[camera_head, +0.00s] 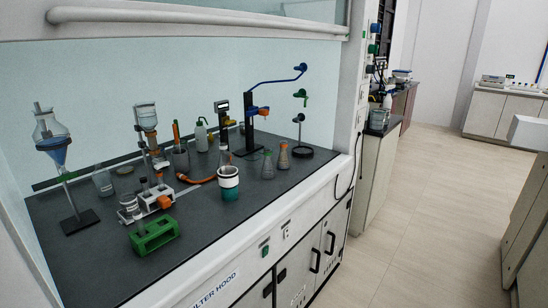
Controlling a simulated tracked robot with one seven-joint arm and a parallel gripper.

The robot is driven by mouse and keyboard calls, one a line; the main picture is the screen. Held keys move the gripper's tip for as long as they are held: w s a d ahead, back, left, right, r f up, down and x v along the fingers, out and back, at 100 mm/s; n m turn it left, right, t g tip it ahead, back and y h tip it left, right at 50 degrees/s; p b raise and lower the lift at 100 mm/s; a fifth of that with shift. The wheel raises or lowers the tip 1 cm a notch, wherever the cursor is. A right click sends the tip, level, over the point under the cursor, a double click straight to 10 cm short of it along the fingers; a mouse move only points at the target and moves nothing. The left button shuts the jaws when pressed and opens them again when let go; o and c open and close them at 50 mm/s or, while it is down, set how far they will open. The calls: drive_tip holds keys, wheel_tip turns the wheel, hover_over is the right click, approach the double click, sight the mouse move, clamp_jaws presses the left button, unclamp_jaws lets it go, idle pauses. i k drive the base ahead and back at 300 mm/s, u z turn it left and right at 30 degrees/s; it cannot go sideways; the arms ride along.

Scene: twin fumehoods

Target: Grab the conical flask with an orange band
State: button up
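The conical flask with an orange band (283,158) stands upright on the dark worktop inside the fumehood, toward its right front. Another conical flask (268,168), with a greenish top, stands close to its left. The two look slightly apart. My gripper is not in view, so its state and its place relative to the flask do not show.
A round-based stand (302,152) is just right of the flask. A black stand with a blue arm (249,130) is behind. A white and teal container (229,183) stands left. The worktop's front edge (262,203) is clear.

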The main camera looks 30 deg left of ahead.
sight(283, 163)
drive_tip(key=u, duration=0.35)
drive_tip(key=i, duration=0.95)
drive_tip(key=u, duration=1.15)
drive_tip(key=i, duration=0.75)
drive_tip(key=u, duration=0.5)
drive_tip(key=k, duration=0.8)
drive_tip(key=u, duration=0.2)
drive_tip(key=i, duration=0.85)
drive_tip(key=z, duration=0.1)
